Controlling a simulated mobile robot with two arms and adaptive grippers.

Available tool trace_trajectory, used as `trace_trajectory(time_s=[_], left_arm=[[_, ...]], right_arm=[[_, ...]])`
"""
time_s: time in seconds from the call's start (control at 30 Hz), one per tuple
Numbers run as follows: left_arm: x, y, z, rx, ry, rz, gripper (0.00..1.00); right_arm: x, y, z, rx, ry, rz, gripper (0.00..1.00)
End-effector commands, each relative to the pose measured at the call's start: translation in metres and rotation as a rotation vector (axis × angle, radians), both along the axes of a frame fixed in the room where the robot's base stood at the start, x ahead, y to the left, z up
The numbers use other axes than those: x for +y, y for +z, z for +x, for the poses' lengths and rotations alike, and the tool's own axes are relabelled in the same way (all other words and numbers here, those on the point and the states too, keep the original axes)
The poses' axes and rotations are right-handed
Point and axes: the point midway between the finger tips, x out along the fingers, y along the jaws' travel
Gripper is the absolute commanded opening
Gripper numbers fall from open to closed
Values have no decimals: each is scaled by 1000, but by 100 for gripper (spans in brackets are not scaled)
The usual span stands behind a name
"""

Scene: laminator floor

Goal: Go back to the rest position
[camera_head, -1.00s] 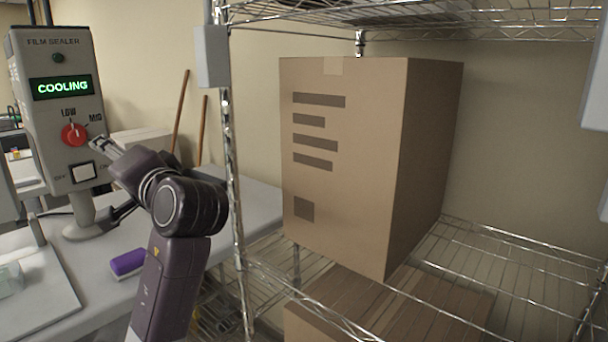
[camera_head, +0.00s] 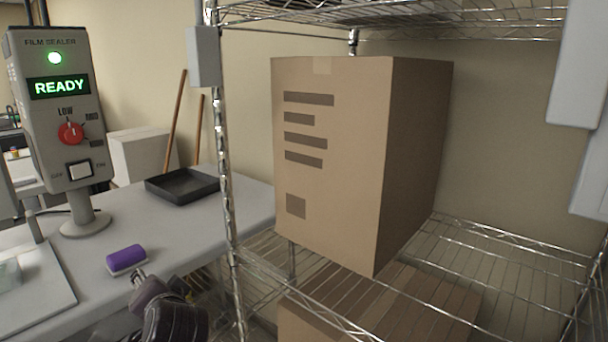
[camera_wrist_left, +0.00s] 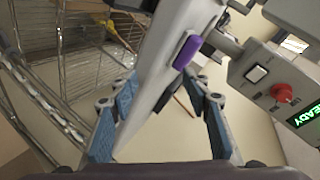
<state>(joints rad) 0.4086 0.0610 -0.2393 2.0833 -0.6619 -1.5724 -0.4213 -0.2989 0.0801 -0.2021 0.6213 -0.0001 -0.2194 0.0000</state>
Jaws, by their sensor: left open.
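The film sealer (camera_head: 56,108) stands on the white table at the left. Its green display reads READY, a green lamp above it is lit, and its red knob (camera_head: 70,132) points up near LOW. The sealer's red knob (camera_wrist_left: 281,92) shows at the right of that view. My right gripper is not in view.
A purple eraser-like block (camera_head: 126,260) and a black tray (camera_head: 182,185) lie on the table (camera_head: 190,225). A wire shelf (camera_head: 500,255) with a large cardboard box (camera_head: 335,165) stands close at the right. Its metal post (camera_head: 226,190) rises beside the table.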

Motion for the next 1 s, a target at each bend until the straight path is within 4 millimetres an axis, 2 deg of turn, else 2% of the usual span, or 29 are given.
trace_trajectory(time_s=[0.03, 0.1, 0.17, 0.2, 0.3, 0.4, 0.6, 0.87, 1.0], left_arm=[[-5, -41, -18, 53, -17, -58, 44], [-14, -87, -42, 111, -37, -143, 44], [-23, -123, -67, 161, -49, -217, 44], [-29, -145, -85, 195, -54, -267, 44], [-44, -194, -134, 282, -56, -389, 44], [-58, -227, -181, 357, -46, -497, 44], [-80, -264, -254, 469, -16, -651, 44], [-101, -283, -329, 583, 33, -797, 44], [-103, -317, -319, 595, 39, -796, 44]], right_arm=[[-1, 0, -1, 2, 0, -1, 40], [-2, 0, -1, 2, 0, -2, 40], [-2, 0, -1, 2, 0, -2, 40], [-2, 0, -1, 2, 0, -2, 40], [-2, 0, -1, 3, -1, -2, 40], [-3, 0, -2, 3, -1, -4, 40], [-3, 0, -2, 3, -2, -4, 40], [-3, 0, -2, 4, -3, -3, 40], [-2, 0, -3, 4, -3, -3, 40]])
